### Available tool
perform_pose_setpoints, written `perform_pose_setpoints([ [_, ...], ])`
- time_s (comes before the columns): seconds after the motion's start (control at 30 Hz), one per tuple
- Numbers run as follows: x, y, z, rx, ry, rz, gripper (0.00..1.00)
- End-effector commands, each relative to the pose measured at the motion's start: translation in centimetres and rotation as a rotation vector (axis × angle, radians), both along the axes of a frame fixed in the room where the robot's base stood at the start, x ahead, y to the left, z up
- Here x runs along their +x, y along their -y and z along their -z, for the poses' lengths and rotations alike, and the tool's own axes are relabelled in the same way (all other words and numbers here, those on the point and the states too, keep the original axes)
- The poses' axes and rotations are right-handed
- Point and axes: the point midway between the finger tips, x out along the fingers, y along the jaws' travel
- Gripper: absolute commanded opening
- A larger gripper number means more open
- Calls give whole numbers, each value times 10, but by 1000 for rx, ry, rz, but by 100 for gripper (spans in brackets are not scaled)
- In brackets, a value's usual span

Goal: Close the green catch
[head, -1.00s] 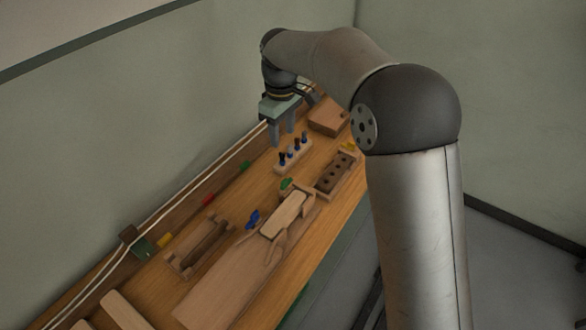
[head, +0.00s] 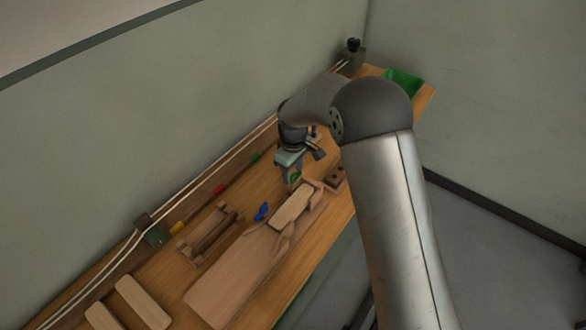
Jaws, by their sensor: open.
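The green catch (head: 296,177) is a small green piece at the far end of a wooden holder, beside a pale wooden block (head: 292,208) that lies in it. My gripper (head: 291,178) points down right at the green catch, with its fingers partly in front of it. The fingers are open. I cannot tell whether they touch the catch, or how far it is turned. A blue catch (head: 262,211) stands at the near left of the same block.
A wooden board (head: 225,285) extends toward the front from the holder. A wooden cradle (head: 208,235) lies to its left. Pale blocks (head: 142,302) lie at the front left. A block with holes (head: 336,178) is right of my gripper. A green bin (head: 403,82) is at the far end.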

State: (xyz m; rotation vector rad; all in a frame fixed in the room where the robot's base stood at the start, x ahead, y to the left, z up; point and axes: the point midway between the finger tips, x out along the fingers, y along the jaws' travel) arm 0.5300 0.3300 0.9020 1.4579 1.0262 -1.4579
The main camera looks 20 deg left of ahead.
Motion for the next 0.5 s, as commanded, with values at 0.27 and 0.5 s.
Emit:
perform_pose_setpoints([
  [0.27,0,0,4,0,0,0,47],
  [0.5,0,0,4,0,0,0,2],
])
